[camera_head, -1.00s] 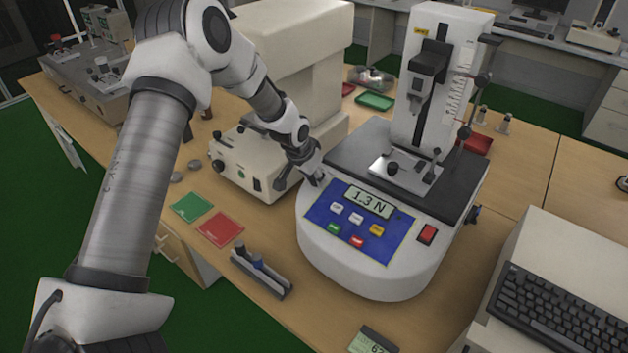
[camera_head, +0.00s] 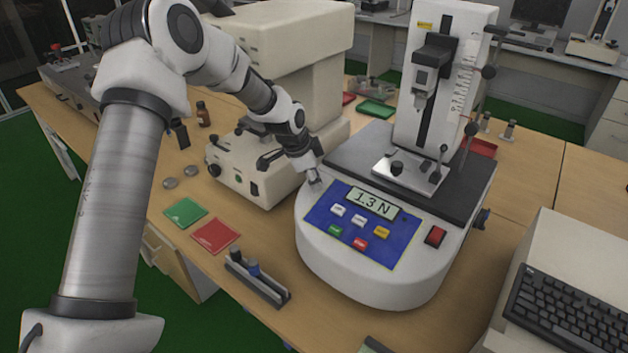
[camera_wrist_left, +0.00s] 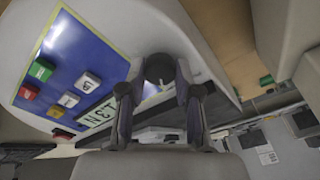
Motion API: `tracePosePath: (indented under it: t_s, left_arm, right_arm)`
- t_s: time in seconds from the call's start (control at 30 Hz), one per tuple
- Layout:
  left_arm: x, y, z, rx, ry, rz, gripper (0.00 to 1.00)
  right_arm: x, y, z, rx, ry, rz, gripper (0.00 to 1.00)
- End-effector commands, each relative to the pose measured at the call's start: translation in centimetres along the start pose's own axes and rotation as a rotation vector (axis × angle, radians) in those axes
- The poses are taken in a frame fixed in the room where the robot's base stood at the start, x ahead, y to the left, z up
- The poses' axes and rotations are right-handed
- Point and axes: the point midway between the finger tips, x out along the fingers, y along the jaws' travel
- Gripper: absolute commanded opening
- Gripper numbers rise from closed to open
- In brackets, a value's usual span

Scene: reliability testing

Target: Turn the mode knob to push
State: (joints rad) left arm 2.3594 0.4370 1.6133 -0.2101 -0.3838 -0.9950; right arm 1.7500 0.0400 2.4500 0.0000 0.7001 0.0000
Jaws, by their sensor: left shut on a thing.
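The white tester (camera_head: 375,285) has a blue panel (camera_head: 330,218) with coloured buttons and a display (camera_head: 372,202) reading 1.3 N. In the left wrist view, the dark round mode knob (camera_wrist_left: 159,67) stands beside the blue panel (camera_wrist_left: 75,60), between my left fingertips. My left gripper (camera_head: 316,183) points down at the panel's back left corner and is shut on the knob; it also shows in the wrist view (camera_wrist_left: 157,80). In the head view the gripper hides the knob. The knob's pointer and mode labels cannot be read. My right gripper is in neither current view.
A cream instrument (camera_head: 240,180) stands close behind and left of my left gripper. The tester's column (camera_head: 445,80) rises at the back. A green card (camera_head: 186,212), a red card (camera_head: 216,236) and a small rack (camera_head: 256,278) lie in front. A keyboard (camera_head: 575,310) is at right.

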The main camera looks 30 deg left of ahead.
Motion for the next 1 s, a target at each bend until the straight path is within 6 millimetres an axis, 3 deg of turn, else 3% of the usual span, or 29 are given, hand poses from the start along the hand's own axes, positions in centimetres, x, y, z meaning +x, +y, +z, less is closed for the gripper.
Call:
tracePosePath:
  t_s: [0.47,0.5,0.53,0.87,1.0]
  left_arm:
    - [0.0,0.0,0.0,0.016,-0.001,0.002,0.0]
    - [0.0,0.0,0.0,0.016,-0.001,0.002,0.47]
    - [0.0,0.0,0.0,0.016,-0.001,0.002,0.57]
    - [-0.2,0.0,0.0,0.015,0.0,0.001,0.58]
    - [-1.9,0.0,-0.1,0.015,0.002,0.001,0.58]
  right_arm:
    - [0.1,0.0,0.0,0.0,0.0,0.0,0.0]
    - [0.1,0.0,0.0,0.0,0.0,0.0,0.0]
    - [0.1,0.0,0.0,0.0,0.0,0.0,0.0]
    - [0.1,0.0,0.0,0.0,0.0,0.0,0.0]
    - [0.1,0.0,0.0,0.0,0.0,0.0,0.0]
